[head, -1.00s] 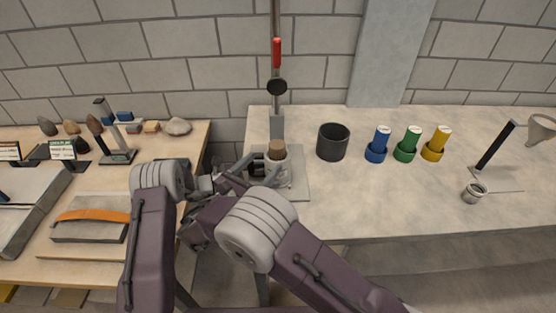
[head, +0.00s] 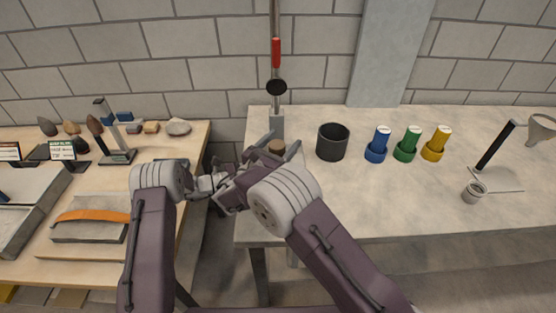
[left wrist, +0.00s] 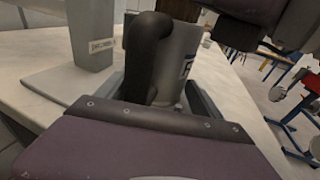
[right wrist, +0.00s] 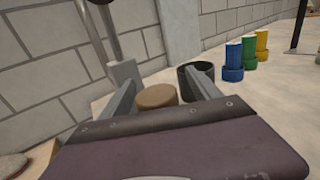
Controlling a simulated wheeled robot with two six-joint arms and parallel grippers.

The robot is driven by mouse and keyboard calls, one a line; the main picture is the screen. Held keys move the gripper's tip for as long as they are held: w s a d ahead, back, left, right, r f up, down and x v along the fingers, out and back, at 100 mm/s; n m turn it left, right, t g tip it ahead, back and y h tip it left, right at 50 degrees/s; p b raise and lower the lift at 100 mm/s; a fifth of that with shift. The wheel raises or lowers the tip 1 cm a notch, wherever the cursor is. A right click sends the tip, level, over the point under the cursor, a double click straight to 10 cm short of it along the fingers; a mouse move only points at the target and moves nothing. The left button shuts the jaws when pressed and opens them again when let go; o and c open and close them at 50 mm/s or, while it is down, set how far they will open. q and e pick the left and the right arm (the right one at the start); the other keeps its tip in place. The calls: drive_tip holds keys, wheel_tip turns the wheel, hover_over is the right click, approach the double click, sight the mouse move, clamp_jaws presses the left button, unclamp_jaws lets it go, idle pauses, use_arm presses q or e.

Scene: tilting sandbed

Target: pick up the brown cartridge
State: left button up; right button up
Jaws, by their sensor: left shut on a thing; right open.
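The brown cartridge (head: 277,146) shows as a round brown top at the foot of the lever press; its lower part is hidden. It also shows in the right wrist view (right wrist: 157,96). My right gripper (right wrist: 163,88) is open, with one finger on each side of the brown top; I cannot tell whether they touch it. My left gripper (left wrist: 160,88) is shut on the dark handle (left wrist: 149,52) of a grey cup (left wrist: 179,62), which has a label on its side. In the head view the right arm hides most of the left gripper and the cup.
The press post (head: 276,124) with a red-handled lever (head: 276,52) rises just behind. A black bin (head: 333,142) and blue (head: 378,146), green (head: 407,145) and yellow (head: 437,144) cartridges stand to the right. The right table's front middle (head: 390,205) is clear.

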use_arm(q)
drive_tip(key=shift+w+a, duration=0.2)
use_arm(e)
drive_tip(key=shift+w+d, duration=0.1)
drive_tip(key=shift+w, duration=0.1)
clamp_jaws()
drive_tip(key=shift+r, duration=0.1)
wheel_tip(320, 180, up, 12)
drive_tip(key=s, duration=1.8)
drive_tip(key=shift+s, duration=0.1)
